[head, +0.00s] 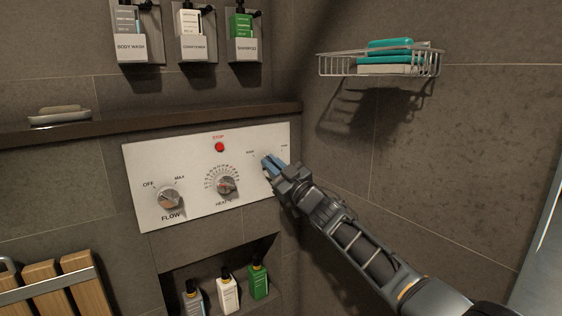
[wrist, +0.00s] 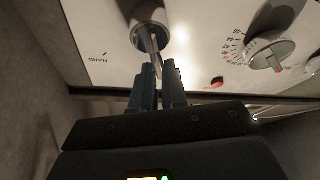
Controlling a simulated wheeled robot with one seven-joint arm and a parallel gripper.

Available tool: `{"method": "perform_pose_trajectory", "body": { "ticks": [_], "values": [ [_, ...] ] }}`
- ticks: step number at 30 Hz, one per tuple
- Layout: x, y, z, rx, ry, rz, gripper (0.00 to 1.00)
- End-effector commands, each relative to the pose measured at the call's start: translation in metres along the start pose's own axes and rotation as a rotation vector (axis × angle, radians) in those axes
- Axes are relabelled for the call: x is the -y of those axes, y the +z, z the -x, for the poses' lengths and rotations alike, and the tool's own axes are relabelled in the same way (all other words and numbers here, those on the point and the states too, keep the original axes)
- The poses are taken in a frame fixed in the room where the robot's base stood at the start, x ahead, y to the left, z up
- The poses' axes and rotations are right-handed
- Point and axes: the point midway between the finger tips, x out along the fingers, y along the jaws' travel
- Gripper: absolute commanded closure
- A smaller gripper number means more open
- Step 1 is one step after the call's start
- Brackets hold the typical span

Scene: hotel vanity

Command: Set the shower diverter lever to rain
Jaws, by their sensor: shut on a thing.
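The shower diverter lever (wrist: 152,42) is a metal lever on a round metal base near one end of the white control panel (head: 150,215). In the wrist view my gripper (wrist: 158,72) has its blue fingers closed around the lever's free end. A HAND label shows beside the base. In the head view my gripper (head: 272,164) is at the panel's right end and hides the diverter. Small labels above it there are too small to read surely.
A flow knob (head: 170,196), a heat knob (head: 226,186) and a red stop button (head: 219,147) are left of my gripper. A ledge (head: 60,125) runs above the panel. A wire basket (head: 380,64) hangs on the right wall, above my arm. Bottles stand in a niche (head: 215,258) below.

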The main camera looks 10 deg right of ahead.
Motion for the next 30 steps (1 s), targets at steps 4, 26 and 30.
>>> {"method": "perform_pose_trajectory", "body": {
  "ticks": [4, 26, 30],
  "values": [
    [0.0014, -0.0015, -0.0007, -0.001, -0.041, 0.105, 1.0],
    [0.0067, 0.0004, -0.0001, 0.001, -0.112, 0.287, 1.0],
    [0.0063, 0.0004, -0.0001, 0.001, -0.111, 0.287, 1.0]
  ]
}}
